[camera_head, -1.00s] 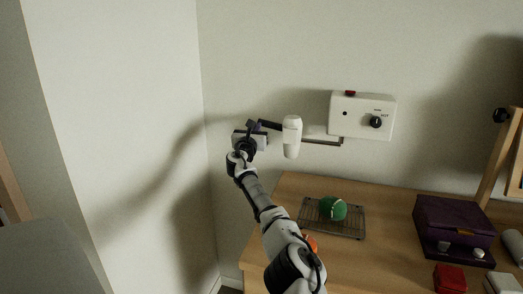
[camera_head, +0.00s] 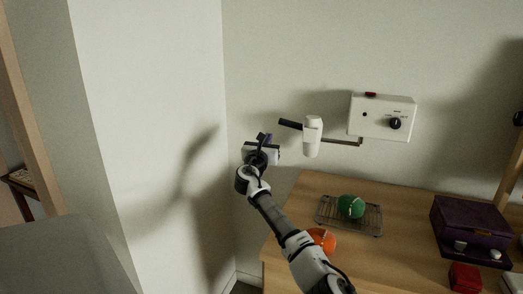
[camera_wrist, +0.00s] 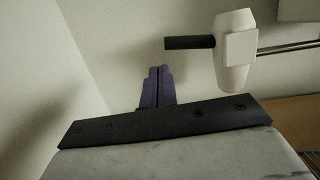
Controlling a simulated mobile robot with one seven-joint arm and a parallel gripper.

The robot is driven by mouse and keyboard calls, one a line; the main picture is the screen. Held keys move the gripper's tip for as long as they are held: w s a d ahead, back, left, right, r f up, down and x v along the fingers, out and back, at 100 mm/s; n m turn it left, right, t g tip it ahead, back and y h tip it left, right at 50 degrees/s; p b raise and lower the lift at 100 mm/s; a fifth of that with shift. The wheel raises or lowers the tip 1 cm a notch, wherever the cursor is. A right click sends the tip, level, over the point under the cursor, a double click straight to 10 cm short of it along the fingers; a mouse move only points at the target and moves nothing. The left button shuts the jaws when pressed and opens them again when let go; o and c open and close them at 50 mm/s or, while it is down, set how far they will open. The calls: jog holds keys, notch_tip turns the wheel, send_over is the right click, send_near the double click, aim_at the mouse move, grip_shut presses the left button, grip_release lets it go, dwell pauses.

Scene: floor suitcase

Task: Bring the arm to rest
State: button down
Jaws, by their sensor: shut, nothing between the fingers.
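My arm reaches up from the lower right in the head view, and my gripper (camera_head: 265,138) is at its far end, in the air in front of the wall corner. In the wrist view my gripper (camera_wrist: 157,86) shows as two dark purple fingers close together, shut and with nothing between them. The gripper is left of a white wall-mounted device (camera_head: 312,136) with a dark handle, apart from it in the wrist view. The arm hides part of the desk's left edge.
A wooden desk (camera_head: 396,234) carries a green ball (camera_head: 351,206) on a wire rack (camera_head: 371,222), an orange round thing (camera_head: 325,240), a purple case (camera_head: 468,230) and a red box (camera_head: 465,277). A white control box (camera_head: 382,117) hangs on the wall. White walls stand close at left.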

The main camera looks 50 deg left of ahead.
jog(key=shift+a+b+v, duration=0.1)
jog(key=shift+b+v, duration=0.1)
jog(key=shift+v, duration=0.95)
jog(key=shift+a+b+v, duration=0.15)
jog(key=shift+v, duration=1.05)
jog(key=shift+s+f, duration=0.15)
